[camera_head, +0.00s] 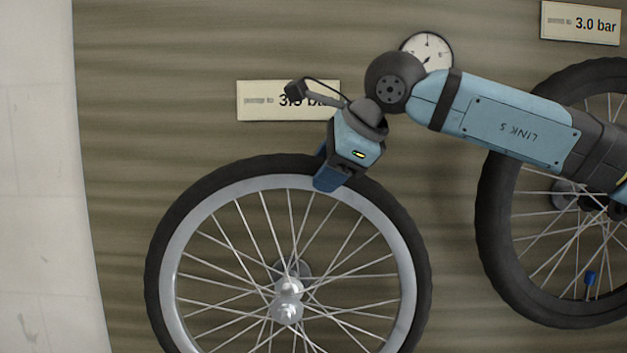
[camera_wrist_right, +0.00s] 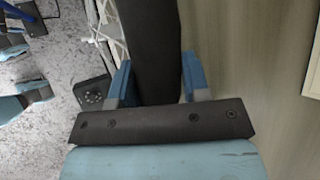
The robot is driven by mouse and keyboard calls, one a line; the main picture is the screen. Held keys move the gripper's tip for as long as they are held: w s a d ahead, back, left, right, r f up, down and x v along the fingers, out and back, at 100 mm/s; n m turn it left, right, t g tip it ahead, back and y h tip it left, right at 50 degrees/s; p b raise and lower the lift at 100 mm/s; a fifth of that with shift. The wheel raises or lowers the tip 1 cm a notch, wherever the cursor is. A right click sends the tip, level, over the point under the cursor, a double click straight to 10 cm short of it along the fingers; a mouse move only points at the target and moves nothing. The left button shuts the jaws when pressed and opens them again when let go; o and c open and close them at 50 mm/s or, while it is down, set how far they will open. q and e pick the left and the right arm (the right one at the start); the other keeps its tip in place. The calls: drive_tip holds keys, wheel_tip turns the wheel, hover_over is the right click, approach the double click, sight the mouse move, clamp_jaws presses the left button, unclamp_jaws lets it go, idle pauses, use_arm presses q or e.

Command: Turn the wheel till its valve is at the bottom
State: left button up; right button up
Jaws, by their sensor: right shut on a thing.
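A spoked wheel (camera_head: 168,230) with a black tyre and silver rim hangs against the wooden panel in the head view. Its lower edge is cut off by the frame. My right gripper (camera_head: 330,175) is shut on the tyre at the top of this wheel, slightly right of centre. In the right wrist view the dark tyre (camera_wrist_right: 152,40) runs between the two blue fingers of my right gripper (camera_wrist_right: 155,82). I cannot see a valve on the visible part of this wheel. My left gripper is not in view.
A second wheel (camera_head: 492,215) at the right has a blue-capped valve (camera_head: 590,278) low on it. A round gauge (camera_head: 427,50) sits behind my right arm. A "3.0 bar" sign (camera_head: 580,23) is at top right; another sign (camera_head: 257,100) is partly covered by my gripper.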

sight(403, 207)
drive_tip(key=d+f+y+b, duration=0.1)
drive_tip(key=d+b, duration=0.2)
drive_tip(key=d+f+m+y+b, duration=0.1)
drive_tip(key=d+f+b, duration=0.1)
drive_tip(key=d+b, duration=0.1)
drive_tip(key=d+f+y+b, duration=0.2)
drive_tip(key=b, duration=0.2)
drive_tip(key=shift+d+f+t, duration=0.2)
drive_tip(key=shift+d+t, duration=0.1)
drive_tip(key=shift+d, duration=0.1)
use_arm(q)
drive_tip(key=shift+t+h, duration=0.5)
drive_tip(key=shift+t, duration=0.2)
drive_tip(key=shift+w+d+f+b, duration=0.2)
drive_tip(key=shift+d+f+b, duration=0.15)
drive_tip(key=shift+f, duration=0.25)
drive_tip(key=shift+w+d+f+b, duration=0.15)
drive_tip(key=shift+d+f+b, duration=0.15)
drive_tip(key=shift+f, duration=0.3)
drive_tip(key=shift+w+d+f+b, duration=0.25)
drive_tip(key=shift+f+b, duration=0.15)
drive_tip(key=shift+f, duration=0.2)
use_arm(e)
drive_tip(key=shift+d+f+m+y, duration=0.25)
drive_tip(key=shift+d+f+y, duration=0.05)
drive_tip(key=shift+d, duration=0.15)
drive_tip(key=shift+d+f+m+y, duration=0.25)
drive_tip(key=shift+d+y, duration=0.05)
drive_tip(key=shift+d, duration=0.15)
